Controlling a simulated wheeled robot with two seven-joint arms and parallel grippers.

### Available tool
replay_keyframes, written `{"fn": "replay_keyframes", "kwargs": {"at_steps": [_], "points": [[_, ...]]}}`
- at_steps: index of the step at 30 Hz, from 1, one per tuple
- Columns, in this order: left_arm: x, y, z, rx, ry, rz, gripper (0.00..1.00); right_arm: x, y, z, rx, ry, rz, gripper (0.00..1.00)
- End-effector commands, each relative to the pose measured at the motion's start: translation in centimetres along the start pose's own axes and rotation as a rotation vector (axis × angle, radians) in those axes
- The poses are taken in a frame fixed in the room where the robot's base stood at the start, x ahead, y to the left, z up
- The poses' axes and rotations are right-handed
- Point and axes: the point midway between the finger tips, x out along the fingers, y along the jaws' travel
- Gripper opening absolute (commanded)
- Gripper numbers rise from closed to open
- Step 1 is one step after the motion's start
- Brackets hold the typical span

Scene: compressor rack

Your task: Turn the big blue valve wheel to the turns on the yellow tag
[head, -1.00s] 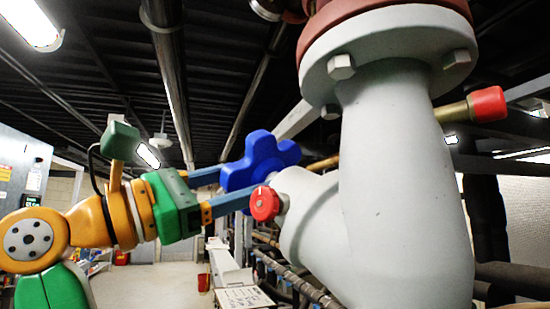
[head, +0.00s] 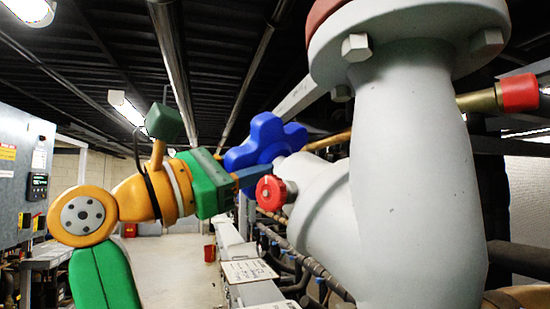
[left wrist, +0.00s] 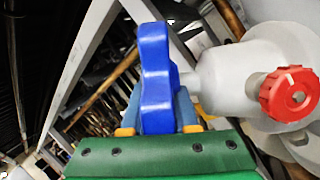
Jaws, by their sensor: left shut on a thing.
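The big blue valve wheel (head: 265,140), with rounded lobes, is on the side branch of a large grey valve body (head: 415,170). My left gripper (head: 246,174) comes from the left and is shut on the wheel. In the left wrist view the wheel (left wrist: 155,75) shows nearly edge-on between the two blue fingers (left wrist: 158,112). The finger tips are partly hidden behind it. A small red knob (head: 271,193) sits just below and right of the wheel; it also shows in the left wrist view (left wrist: 290,94). No yellow tag can be made out. My right gripper is not in view.
A brass stem with a red cap (head: 518,93) sticks out right of the valve body. A white placard (head: 248,271) and pipes lie below. A grey cabinet (head: 22,170) stands at the far left. Open floor (head: 170,270) shows between.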

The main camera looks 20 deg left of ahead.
Motion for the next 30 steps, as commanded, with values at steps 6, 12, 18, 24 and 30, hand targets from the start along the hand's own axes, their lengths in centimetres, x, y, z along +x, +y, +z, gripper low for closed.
{"fn": "replay_keyframes", "kwargs": {"at_steps": [6, 12, 18, 24, 30], "points": [[-0.01, -0.12, 0.08, 0.001, 0.091, -0.005, 0.00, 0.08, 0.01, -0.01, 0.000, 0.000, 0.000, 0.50], [0.00, -0.10, 0.14, 0.003, 0.246, -0.004, 0.00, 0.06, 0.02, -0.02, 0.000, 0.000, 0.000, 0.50], [0.01, -0.09, 0.14, 0.002, 0.410, -0.003, 0.00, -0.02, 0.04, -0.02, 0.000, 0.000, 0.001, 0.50], [0.01, -0.03, 0.14, 0.002, 0.537, -0.001, 0.00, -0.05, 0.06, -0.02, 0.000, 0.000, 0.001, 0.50], [0.03, 0.00, 0.19, 0.002, 0.612, 0.000, 0.00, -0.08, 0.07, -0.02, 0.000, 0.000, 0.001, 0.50]]}}
